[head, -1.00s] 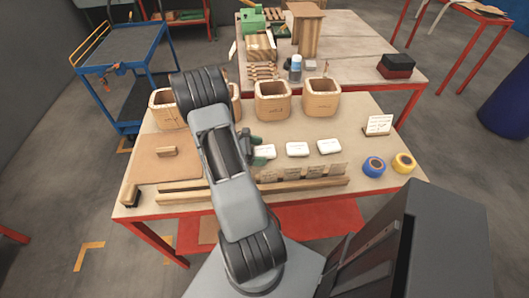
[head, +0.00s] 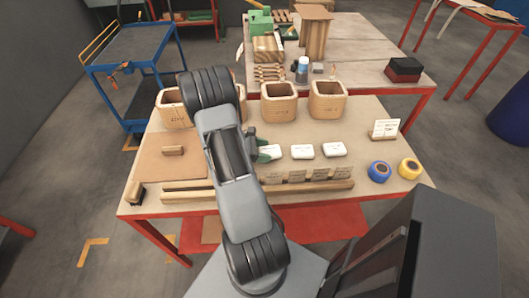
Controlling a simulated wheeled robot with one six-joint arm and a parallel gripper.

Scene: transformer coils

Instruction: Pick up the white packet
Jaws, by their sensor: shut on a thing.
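Several white packets lie in a row on the near table (head: 360,112). My gripper is shut on this packet; the arm hides part of the hold. I cannot tell whether the packet is clear of the table top. The middle white packet (head: 303,151) and the right white packet (head: 333,149) lie flat and apart to its right.
Wooden boxes (head: 279,104) stand behind the packets. A wooden rack with cards (head: 318,174) lies in front. A blue roll (head: 379,172), a yellow roll (head: 409,168) and a sign card (head: 385,129) are at the right. A brown board (head: 165,160) lies at the left.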

